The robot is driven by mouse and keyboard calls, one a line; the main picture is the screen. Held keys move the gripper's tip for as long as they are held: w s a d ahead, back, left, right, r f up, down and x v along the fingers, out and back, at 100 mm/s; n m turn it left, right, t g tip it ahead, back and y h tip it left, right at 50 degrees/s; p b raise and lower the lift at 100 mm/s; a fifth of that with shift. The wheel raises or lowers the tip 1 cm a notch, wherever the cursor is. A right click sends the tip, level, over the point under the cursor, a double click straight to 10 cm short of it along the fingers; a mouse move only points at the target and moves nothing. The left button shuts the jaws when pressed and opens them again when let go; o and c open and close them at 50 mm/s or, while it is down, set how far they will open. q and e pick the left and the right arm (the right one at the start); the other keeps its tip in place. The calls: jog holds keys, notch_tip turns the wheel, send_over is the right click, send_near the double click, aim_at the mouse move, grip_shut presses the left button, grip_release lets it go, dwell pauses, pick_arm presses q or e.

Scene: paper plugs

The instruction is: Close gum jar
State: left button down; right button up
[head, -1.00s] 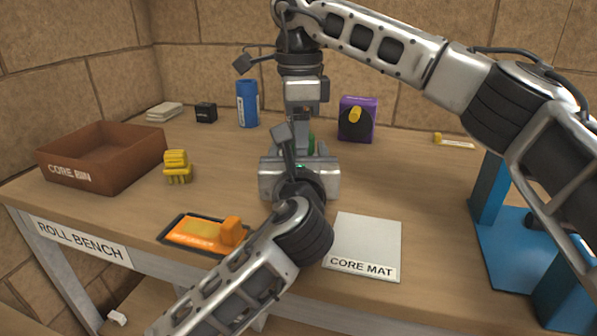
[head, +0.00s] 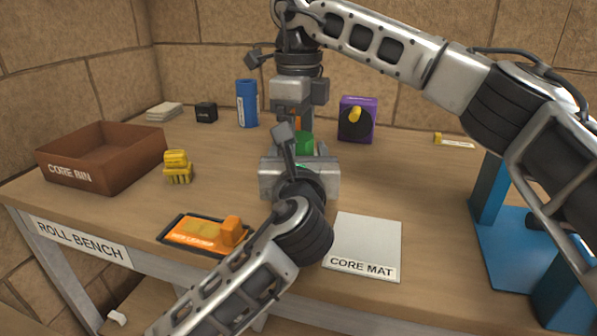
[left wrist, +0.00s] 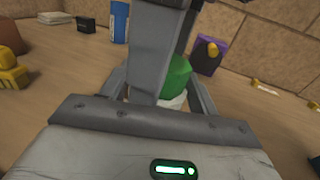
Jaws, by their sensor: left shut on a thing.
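My right gripper (head: 298,122) points down above and behind the jar, apart from the left one. Its fingertips are mostly hidden, and a small orange patch shows near them. Whether the lid is fully seated cannot be told.
A blue can (head: 247,104) and purple box (head: 368,107) stand behind. The core mat (head: 368,238) is bare. A blue stand (head: 515,250) is at right.

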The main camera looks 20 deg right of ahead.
jog(key=shift+r, duration=0.1)
notch_tip(320, 180, up, 12)
dwell(0.4)
pick_arm(q)
jog(key=shift+c, duration=1.5)
grip_release()
jog(key=p+v, duration=0.3)
jog(key=v, duration=1.3)
pick_arm(e)
notch_tip(320, 180, up, 3)
jog(key=shift+f, duration=0.1)
